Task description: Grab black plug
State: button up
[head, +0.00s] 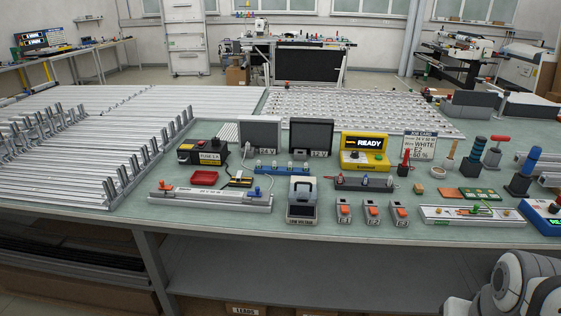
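I cannot make out a thing that is clearly a black plug; the small parts are too small to tell. A light frame (210,198) lies at the front left of the bench, with a red plug (162,186) at its left end and a blue plug (257,191) near its right end. A dark strip (362,184) behind the switch boxes bears small upright plugs, one of them red. A second frame (470,215) at the right bears small green and red parts. My gripper is out of view; only pale rounded parts of my arm show at the bottom right.
The green bench (270,228) also bears a low-voltage box (302,200), three switch boxes with orange tops (371,212), a yellow READY tester (364,152), two dark screens, a red tray (204,177) and upright tools. Metal profiles (60,150) cover the left.

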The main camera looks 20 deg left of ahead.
aim_at(215, 141)
jog(key=u, duration=1.1)
jog(key=i, duration=1)
jog(key=z, duration=0.05)
